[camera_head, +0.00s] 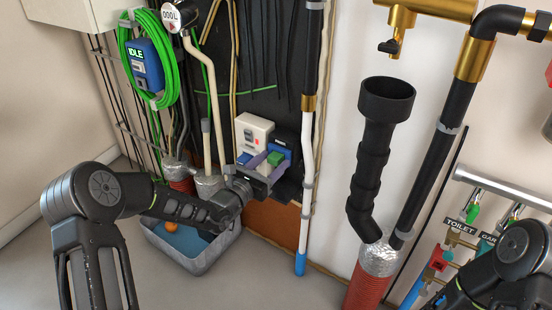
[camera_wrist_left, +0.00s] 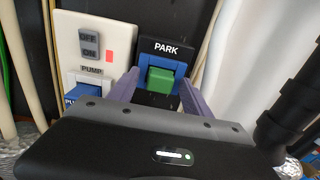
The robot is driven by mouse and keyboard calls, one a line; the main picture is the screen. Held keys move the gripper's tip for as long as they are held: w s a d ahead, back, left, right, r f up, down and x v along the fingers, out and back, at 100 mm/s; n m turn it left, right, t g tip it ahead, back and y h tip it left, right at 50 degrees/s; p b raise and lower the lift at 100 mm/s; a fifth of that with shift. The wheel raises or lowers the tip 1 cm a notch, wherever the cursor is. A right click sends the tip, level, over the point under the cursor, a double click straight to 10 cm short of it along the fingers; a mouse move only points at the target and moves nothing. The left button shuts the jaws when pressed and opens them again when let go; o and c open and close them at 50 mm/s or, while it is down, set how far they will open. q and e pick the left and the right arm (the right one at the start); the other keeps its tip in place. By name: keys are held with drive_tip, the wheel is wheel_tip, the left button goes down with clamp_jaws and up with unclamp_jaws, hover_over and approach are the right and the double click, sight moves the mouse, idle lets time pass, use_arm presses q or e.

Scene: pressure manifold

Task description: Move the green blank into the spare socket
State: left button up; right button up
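The green blank (camera_head: 276,158) sits in a dark block marked PARK (camera_wrist_left: 174,49) on the wall panel. It also shows in the left wrist view (camera_wrist_left: 162,80), upright in the blue front of that block. My left gripper (camera_head: 264,166) is in front of the block, with its purple fingers open on both sides of the blank. In the left wrist view the fingers (camera_wrist_left: 157,92) stand apart from the blank, with gaps showing. I see no label that reads spare, so I cannot tell which socket that is. My right gripper is not in view.
A cream PUMP switch box (camera_wrist_left: 95,50) with a blue plug (camera_wrist_left: 73,92) stands close left of the PARK block. A white pipe (camera_head: 306,180) and a black downpipe (camera_head: 372,150) rise to the right. A grey tub (camera_head: 200,262) is below.

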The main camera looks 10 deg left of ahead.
use_arm(q)
clamp_jaws()
idle(0.4)
drive_tip(key=shift+s, duration=0.1)
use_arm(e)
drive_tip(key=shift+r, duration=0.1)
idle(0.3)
use_arm(q)
drive_tip(key=shift+p+v, duration=1.1)
drive_tip(key=shift+v, duration=1.85)
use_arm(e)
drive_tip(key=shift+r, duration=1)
use_arm(q)
drive_tip(key=shift+f, duration=0.1)
